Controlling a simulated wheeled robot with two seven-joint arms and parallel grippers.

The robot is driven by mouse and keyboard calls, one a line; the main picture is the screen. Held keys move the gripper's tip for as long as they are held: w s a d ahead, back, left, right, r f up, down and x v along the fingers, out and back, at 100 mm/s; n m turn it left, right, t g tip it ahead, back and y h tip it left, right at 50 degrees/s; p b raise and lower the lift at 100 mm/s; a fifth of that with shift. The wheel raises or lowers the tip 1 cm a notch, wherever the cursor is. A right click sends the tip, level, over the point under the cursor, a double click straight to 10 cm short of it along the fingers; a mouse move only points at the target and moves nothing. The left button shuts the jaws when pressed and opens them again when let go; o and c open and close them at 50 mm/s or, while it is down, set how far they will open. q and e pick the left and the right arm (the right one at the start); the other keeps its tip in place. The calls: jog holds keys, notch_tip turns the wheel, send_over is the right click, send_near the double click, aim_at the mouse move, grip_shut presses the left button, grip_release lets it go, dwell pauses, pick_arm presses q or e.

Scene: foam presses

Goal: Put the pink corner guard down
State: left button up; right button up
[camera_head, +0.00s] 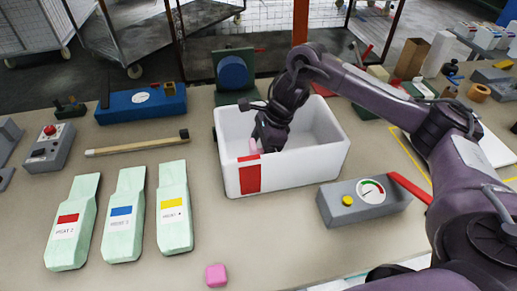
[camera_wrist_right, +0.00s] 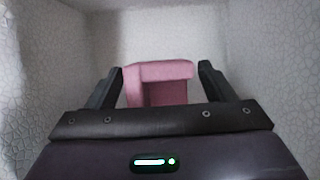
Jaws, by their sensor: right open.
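A pink corner guard (camera_wrist_right: 158,88) stands between the two fingers of my right gripper (camera_wrist_right: 161,70) in the right wrist view, inside a white bin. The fingers are open, with a small gap on the right side; on the left I cannot tell whether finger and guard touch. In the head view my right gripper (camera_head: 262,142) reaches down into the white bin (camera_head: 298,180) at its left part. The guard (camera_head: 254,147) shows only partly there, behind the front wall with the red stripe. My left gripper is not in view.
A small pink block (camera_head: 216,275) lies near the front edge. Three pale green pieces (camera_head: 122,222) with coloured labels lie left of the bin. A grey gauge box (camera_head: 350,212) with a red lever stands right. A wooden rod (camera_head: 137,146) and a blue gauge unit (camera_head: 113,108) lie back left.

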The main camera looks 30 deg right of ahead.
jog(key=shift+r, duration=0.1)
jog(key=shift+r+p, duration=0.2)
jog(key=shift+p, duration=0.1)
jog(key=p+v, duration=0.2)
jog(key=v, duration=0.9)
jog(key=shift+d+r, duration=0.2)
jog(key=shift+r, duration=0.2)
